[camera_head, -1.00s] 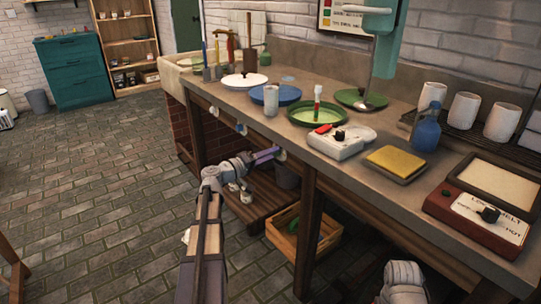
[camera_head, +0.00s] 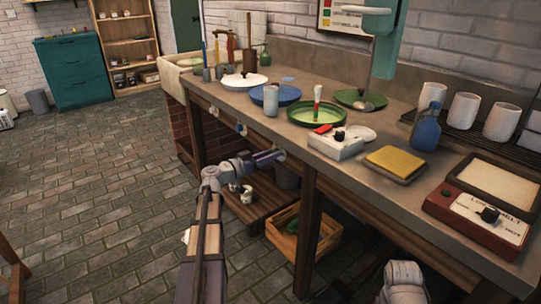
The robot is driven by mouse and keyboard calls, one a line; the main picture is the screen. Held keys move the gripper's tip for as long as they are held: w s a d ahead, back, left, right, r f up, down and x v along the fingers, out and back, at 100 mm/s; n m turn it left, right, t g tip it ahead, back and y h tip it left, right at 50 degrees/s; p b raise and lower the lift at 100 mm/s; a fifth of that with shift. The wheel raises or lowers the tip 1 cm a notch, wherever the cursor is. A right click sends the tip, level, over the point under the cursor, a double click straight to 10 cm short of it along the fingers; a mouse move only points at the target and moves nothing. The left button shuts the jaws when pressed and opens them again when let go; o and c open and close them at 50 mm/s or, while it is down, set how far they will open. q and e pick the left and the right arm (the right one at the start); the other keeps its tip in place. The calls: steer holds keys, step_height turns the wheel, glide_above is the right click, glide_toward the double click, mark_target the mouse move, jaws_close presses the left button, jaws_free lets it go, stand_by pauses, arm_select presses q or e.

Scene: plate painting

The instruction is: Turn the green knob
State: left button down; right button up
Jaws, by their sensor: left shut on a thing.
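Several small round knobs line the front edge of the workbench in the head view. My left gripper (camera_head: 274,156) reaches the bench front under the green plate and is shut on the nearest knob (camera_head: 281,155). Only a pale edge of that knob shows past the fingers, so its green colour and pointing direction are hard to make out. A link of my right arm shows at the bottom right; its gripper is out of view.
Below are a wooden crate (camera_head: 318,238) and a low shelf.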

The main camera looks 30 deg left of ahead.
arm_select(q)
steer(key=shift+s+f+m, duration=0.1)
steer(key=shift+m, duration=1.1)
steer(key=shift+d, duration=0.1)
steer(key=c, duration=0.5)
jaws_free()
steer(key=shift+v, duration=3.85)
